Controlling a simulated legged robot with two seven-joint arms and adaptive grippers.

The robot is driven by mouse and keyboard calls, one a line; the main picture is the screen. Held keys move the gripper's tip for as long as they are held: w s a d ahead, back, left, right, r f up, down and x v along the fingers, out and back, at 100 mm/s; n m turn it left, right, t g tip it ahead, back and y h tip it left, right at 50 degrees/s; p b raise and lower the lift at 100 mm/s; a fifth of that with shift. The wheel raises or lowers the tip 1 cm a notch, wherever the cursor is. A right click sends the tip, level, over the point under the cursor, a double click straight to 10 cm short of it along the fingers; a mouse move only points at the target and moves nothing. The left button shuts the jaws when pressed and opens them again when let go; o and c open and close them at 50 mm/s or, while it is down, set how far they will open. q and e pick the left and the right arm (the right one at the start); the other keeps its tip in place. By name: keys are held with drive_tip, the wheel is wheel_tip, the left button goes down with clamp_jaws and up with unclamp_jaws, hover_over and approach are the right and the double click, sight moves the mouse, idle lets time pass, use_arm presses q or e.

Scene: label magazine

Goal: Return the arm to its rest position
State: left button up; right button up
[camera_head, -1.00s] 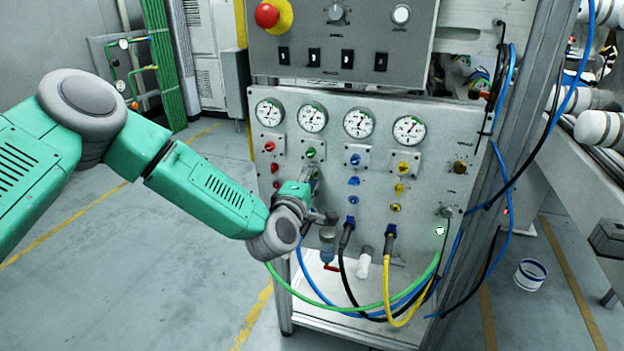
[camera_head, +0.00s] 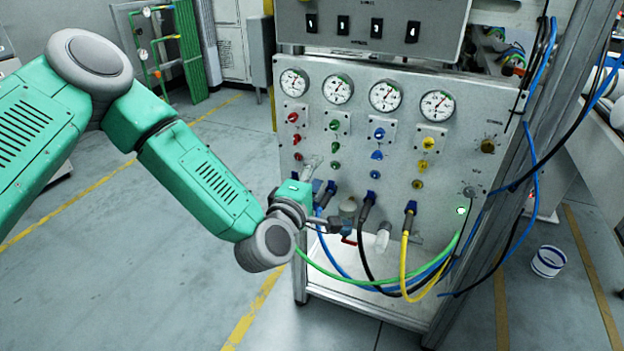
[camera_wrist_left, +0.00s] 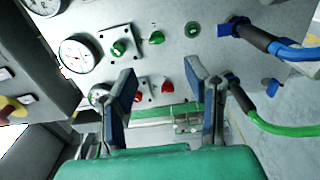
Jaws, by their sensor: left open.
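My left arm (camera_head: 205,185) comes in from the left in the head view, teal with grey joints. My left gripper (camera_head: 325,222) is in front of the lower left part of the grey control panel (camera_head: 455,165), partly hidden by its own wrist. In the left wrist view the left gripper (camera_wrist_left: 162,110) shows two fingers spread apart with nothing between them. Beyond the fingers are a green knob (camera_wrist_left: 118,47) and a red knob (camera_wrist_left: 138,97) on the panel. My right gripper is not in view.
Four gauges, such as the leftmost gauge (camera_head: 293,82), top the panel. A blue hose (camera_head: 350,272), black hose (camera_head: 362,240), yellow hose (camera_head: 404,260) and green hose (camera_head: 330,273) hang in front. A white bucket (camera_head: 548,262) stands on the floor at right. Open floor (camera_head: 130,270) lies left.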

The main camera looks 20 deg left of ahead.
use_arm(q)
drive_tip(key=shift+s+a, duration=0.1)
drive_tip(key=shift+s, duration=1.1)
